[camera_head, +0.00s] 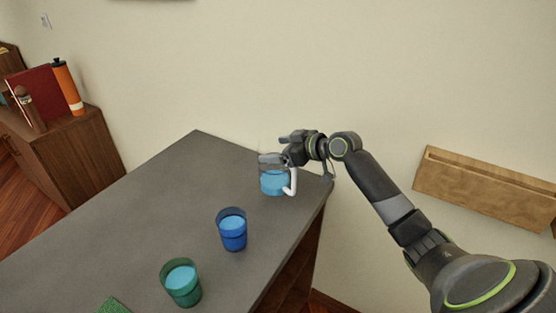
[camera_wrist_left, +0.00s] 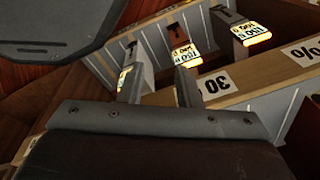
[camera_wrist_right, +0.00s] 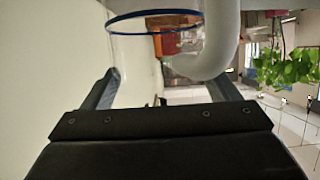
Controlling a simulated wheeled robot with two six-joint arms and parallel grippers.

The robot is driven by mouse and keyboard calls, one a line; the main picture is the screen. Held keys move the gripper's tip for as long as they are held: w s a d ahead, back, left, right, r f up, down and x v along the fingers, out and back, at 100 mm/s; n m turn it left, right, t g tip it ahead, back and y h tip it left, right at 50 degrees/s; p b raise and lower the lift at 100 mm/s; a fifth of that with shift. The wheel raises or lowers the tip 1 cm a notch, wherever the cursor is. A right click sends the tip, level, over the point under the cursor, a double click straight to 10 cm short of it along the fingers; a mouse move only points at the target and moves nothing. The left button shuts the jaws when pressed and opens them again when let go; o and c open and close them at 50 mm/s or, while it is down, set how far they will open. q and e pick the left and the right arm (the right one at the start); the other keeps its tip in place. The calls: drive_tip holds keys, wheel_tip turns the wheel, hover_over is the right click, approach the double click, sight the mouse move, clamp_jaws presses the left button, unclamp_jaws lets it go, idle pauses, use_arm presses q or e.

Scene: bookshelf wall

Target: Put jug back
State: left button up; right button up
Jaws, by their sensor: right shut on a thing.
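The jug (camera_head: 274,183) is clear with blue liquid and a white handle. It stands at the far right corner of the grey table (camera_head: 150,215), looking upright; I cannot tell whether its base touches the top. My right gripper (camera_head: 285,160) is at its upper part and shut on it. In the right wrist view the jug's blue rim (camera_wrist_right: 150,14) and white handle (camera_wrist_right: 222,40) show between and above the fingers (camera_wrist_right: 165,85). My left gripper is outside the head view; in the left wrist view its fingers (camera_wrist_left: 160,85) are apart with nothing between them.
A blue cup (camera_head: 232,230) and a green cup (camera_head: 181,284) stand on the table, in front of the jug. A green item (camera_head: 113,306) lies at the bottom edge. A wooden cabinet (camera_head: 75,160) with a bottle (camera_head: 67,88) is at left. A wooden wall box (camera_head: 485,188) is at right.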

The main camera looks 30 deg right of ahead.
sight(279, 172)
wheel_tip(279, 172, down, 4)
drive_tip(key=shift+r+p, duration=0.2)
drive_tip(key=shift+p, duration=0.15)
drive_tip(key=shift+f, duration=0.2)
drive_tip(key=o, duration=2)
drive_tip(key=shift+c, duration=0.2)
drive_tip(key=shift+r, duration=0.1)
